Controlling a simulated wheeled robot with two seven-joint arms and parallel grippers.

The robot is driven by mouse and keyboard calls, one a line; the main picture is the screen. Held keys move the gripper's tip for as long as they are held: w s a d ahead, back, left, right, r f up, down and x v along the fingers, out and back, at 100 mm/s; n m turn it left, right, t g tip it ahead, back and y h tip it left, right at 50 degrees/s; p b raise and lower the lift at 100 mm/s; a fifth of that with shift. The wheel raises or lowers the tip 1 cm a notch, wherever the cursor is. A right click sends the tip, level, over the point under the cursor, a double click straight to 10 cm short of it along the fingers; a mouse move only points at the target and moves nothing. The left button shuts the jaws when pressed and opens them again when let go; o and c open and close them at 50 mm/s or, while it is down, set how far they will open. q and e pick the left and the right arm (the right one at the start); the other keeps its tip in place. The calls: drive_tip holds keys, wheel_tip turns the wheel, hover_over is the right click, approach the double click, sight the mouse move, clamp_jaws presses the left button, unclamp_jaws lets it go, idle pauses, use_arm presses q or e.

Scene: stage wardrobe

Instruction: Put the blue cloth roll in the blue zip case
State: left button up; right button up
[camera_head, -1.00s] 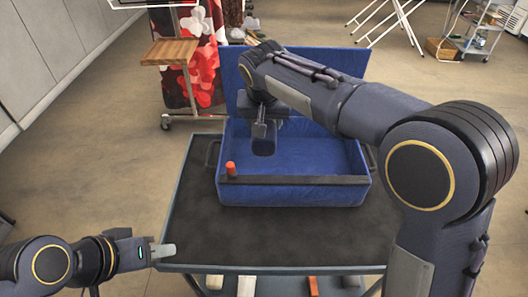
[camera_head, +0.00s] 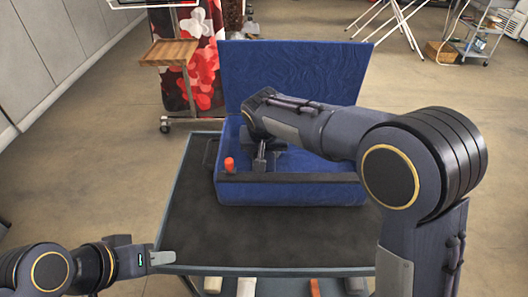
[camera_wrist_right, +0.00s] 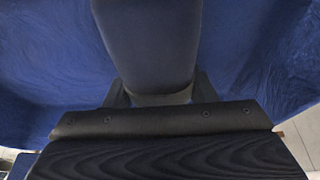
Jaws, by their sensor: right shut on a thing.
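The blue zip case (camera_head: 290,192) stands open on the dark cart top, its lid (camera_head: 295,70) upright at the back. My right gripper (camera_head: 260,164) is lowered inside the case, left of its middle and close behind the front wall. In the right wrist view, its two fingers (camera_wrist_right: 160,97) are shut on the dark blue cloth roll (camera_wrist_right: 150,40), with blue case fabric around it. The roll's lower end is hidden in the head view, so I cannot tell whether it touches the case floor. My left gripper (camera_head: 162,257) is beside the cart's front left corner, its finger gap not clear.
The dark cart top (camera_head: 270,238) is bare in front of the case. An orange-red piece (camera_head: 229,164) sits at the case's front left rim. A wooden-topped stand (camera_head: 169,52) and a red patterned cloth (camera_head: 200,85) are behind on the left.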

drive_tip(key=shift+f, duration=0.2)
drive_tip(key=o, duration=1)
drive_tip(key=shift+r, duration=0.1)
drive_tip(key=shift+r, duration=0.2)
drive_tip(key=p+v, duration=0.2)
drive_tip(key=v, duration=1)
drive_tip(key=shift+d, duration=0.1)
